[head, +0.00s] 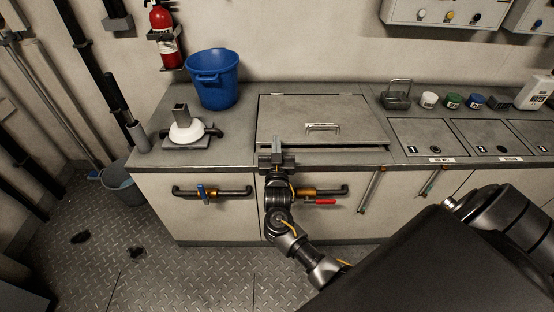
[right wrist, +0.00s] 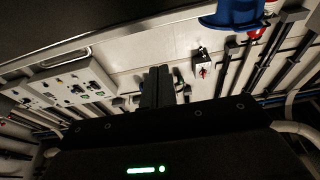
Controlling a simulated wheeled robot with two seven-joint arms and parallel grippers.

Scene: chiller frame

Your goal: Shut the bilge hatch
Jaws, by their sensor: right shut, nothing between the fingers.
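The bilge hatch lid (head: 350,112) is a grey metal plate in the counter in the head view. It has a bar handle (head: 322,127) near its front edge. The lid lies nearly flat, with a narrow dark gap along its front edge, so it looks slightly raised. My right gripper (head: 277,143) is shut and empty at the lid's front left corner; I cannot tell whether it touches the lid. Its dark fingers (right wrist: 157,86) also show together in the right wrist view. My left gripper is not in view.
A blue bucket (head: 213,80) and a white-collared fitting (head: 187,131) stand left of the hatch. A wire basket (head: 397,94) and several small jars stand to the right.

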